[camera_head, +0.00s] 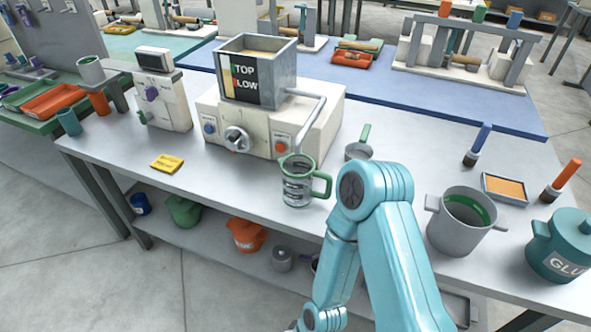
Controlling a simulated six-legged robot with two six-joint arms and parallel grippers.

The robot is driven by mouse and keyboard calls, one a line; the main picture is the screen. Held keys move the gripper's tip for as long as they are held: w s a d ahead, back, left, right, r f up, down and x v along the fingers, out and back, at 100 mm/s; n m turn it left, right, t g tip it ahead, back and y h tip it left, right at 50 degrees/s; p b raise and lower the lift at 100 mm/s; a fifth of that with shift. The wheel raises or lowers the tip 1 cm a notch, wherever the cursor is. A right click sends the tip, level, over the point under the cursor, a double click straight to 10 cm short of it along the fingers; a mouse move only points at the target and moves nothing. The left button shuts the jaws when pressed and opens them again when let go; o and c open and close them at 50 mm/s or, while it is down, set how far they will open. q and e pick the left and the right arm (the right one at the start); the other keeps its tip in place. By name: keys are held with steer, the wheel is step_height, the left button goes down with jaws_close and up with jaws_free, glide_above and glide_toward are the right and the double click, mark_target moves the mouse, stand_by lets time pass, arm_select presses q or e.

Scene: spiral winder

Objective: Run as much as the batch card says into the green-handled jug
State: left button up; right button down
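The green-handled jug (297,186), grey with a marked front panel, stands upright on the bench in front of the machine (262,140), its green handle to the right. The machine's bent pipe (309,120) comes down behind the jug; I cannot tell whether its end is over the mouth. The machine's grey hopper (283,84) has a TOP/LOW window and tan contents. Its front has a dial (236,139), a blue button (209,128) and an orange button (281,147). A yellow card (167,162) lies left; its writing is unreadable. Neither gripper is in view.
A green-handled ladle or cup (359,148) stands right of the machine. Further right are a grey pot (449,235), a tray (489,186), brushes and a teal GLUE pot (563,252). A dispenser (160,95) stands left. My arm covers part of the front edge.

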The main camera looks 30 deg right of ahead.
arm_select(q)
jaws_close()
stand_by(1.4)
